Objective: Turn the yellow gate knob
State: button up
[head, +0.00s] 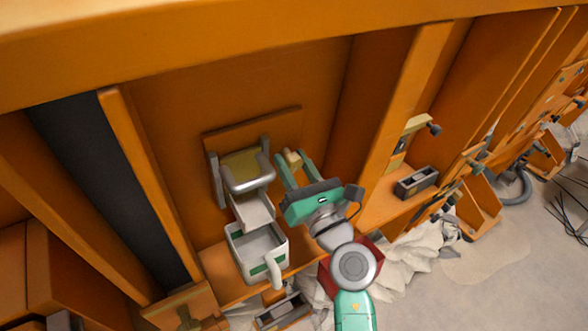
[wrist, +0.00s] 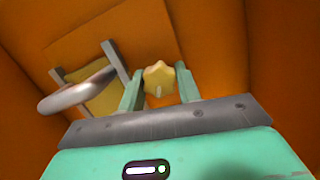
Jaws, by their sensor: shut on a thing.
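The yellow gate knob (wrist: 158,80) is star-shaped and sits on the orange back panel. It also shows as a small pale piece in the head view (head: 292,157). My gripper (head: 294,164) reaches up to it from below right. In the wrist view, the two green fingers of my gripper (wrist: 158,86) stand on either side of the knob and are shut on it. The gate (head: 247,170), a yellowish plate with a grey rounded bar in front, is left of the knob. The knob's back and mount are hidden.
A white spout (head: 252,211) slopes down below the gate. A white and green container with a handle (head: 252,246) stands under it on an orange ledge. Orange uprights (head: 395,115) rise on both sides. Crumpled pale cloth (head: 425,250) lies at lower right.

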dwell(0.4)
jog(key=o, duration=1)
jog(key=shift+c, duration=0.2)
jog(key=p+v, duration=0.1)
jog(key=v, duration=0.7)
jog(key=shift+w, duration=0.1)
